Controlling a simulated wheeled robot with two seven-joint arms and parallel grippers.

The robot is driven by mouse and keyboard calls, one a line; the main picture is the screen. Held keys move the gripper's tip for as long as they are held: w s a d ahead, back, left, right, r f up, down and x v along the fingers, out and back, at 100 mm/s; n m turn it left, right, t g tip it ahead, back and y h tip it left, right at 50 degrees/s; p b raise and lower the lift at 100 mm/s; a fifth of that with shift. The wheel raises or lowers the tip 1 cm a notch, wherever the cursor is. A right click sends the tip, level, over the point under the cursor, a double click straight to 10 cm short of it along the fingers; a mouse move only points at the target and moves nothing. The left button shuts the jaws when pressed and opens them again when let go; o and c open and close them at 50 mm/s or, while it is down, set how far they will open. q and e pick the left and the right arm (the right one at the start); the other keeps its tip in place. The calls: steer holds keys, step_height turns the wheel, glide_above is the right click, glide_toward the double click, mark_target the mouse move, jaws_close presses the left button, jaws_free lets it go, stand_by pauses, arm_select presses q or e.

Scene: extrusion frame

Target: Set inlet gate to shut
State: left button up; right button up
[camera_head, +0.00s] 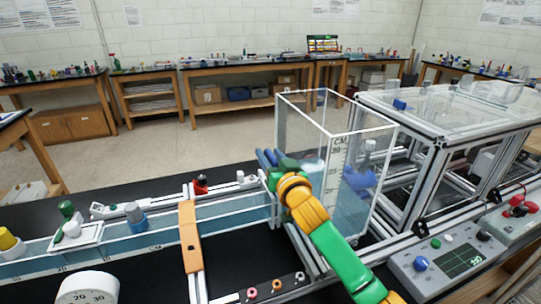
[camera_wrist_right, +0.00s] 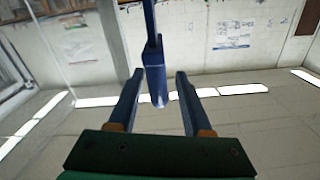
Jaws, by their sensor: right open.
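A blue part, likely the inlet gate's handle (camera_wrist_right: 154,78), shows in the right wrist view as a thin upright bar with a thicker block at its lower end. My right gripper (camera_wrist_right: 157,102) is open. Its two blue fingers stand apart on either side of this block in the picture; I cannot tell whether either touches it. In the head view my right gripper (camera_head: 268,159) is at the end of the water channel (camera_head: 235,213), by the near left side of the clear tank (camera_head: 350,200). The green and yellow arm hides the gate there. My left gripper is not in view.
An orange clamp (camera_head: 189,237) spans the channel. A red-topped fitting (camera_head: 201,185) stands behind it. A control box (camera_head: 447,262) with a screen is at the lower right, and a white dial (camera_head: 88,288) at the lower left. A clear-topped frame (camera_head: 455,110) stands right of the tank.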

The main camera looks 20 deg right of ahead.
jaws_close()
stand_by(1.3)
